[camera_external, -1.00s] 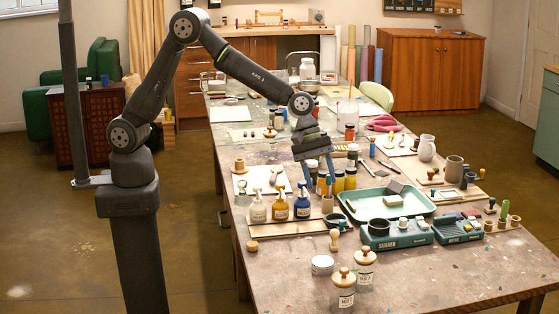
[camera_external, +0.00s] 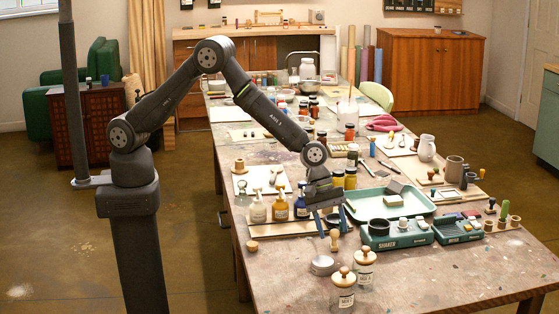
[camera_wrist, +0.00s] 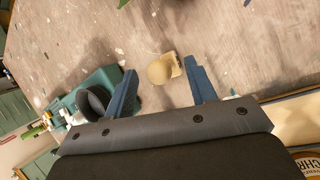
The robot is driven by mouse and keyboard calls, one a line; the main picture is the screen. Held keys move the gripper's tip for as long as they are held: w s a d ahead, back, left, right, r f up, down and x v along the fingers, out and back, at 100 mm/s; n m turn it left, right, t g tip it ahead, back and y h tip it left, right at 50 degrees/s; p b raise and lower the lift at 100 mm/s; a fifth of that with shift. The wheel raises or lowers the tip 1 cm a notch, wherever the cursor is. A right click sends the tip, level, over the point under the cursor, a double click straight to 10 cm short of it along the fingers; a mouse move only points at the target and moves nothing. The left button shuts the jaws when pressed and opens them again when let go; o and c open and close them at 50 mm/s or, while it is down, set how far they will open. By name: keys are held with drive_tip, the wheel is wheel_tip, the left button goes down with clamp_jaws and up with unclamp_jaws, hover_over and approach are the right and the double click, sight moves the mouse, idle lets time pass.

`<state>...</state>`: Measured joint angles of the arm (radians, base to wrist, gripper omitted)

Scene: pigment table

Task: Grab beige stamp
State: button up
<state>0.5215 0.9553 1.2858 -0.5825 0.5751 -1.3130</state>
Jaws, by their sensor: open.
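The beige stamp (camera_external: 334,239) stands upright on the table near its front left part, with a rounded knob on top. In the wrist view the stamp (camera_wrist: 161,69) shows from above, between and a little beyond my two blue fingertips. My gripper (camera_external: 333,222) is open and empty, pointing down just above the stamp. In the wrist view the gripper (camera_wrist: 160,82) has its fingers on either side of the stamp, with gaps to both. I cannot tell how far the fingertips are above the table.
A green shaker machine (camera_external: 395,236) with a black ring stands close on the right. A round pale lid-like disc (camera_external: 322,265) and jars with wooden knobs (camera_external: 343,287) are in front. Pump bottles (camera_external: 280,207) stand at the left. Bare table lies at the front right.

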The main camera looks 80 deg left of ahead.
sight(334, 240)
drive_tip(key=shift+x, duration=1.15)
drive_tip(key=c, duration=1.1)
